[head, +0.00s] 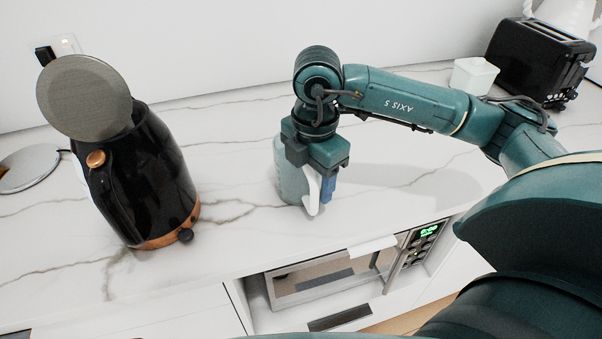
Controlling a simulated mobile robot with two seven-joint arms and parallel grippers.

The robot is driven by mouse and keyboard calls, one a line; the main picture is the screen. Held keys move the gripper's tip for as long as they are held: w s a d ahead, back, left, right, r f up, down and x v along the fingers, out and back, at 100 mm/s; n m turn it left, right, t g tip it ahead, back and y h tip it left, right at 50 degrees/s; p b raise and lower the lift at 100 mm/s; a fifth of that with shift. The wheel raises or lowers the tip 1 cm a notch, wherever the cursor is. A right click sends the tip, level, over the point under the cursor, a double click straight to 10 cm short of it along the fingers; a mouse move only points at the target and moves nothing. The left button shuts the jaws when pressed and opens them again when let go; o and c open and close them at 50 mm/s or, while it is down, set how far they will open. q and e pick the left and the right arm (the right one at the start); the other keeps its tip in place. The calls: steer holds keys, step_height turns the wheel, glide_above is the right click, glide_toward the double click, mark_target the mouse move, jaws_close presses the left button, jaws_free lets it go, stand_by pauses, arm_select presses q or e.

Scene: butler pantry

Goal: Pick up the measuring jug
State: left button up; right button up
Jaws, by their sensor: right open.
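The measuring jug (290,184) is a pale grey-green, translucent-looking vessel upright on the marble counter, in the middle of the head view. My right gripper (319,188) points down at the jug's near right side and covers its top and much of its right side. The gripper is open, and a blue finger pad shows on its right. A white curved piece, seemingly the jug's handle (313,196), shows beside the blue pad. I cannot tell whether the fingers touch it. My left gripper is out of view.
A black kettle (150,180) with its lid raised stands at left, near a round metal base (28,168). A black toaster (530,60) and a small white container (474,76) stand at back right. A microwave (340,275) sits below the counter's front edge. Counter between kettle and jug is clear.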

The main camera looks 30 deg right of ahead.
steer(key=shift+c, duration=0.4)
jaws_close()
stand_by(0.9)
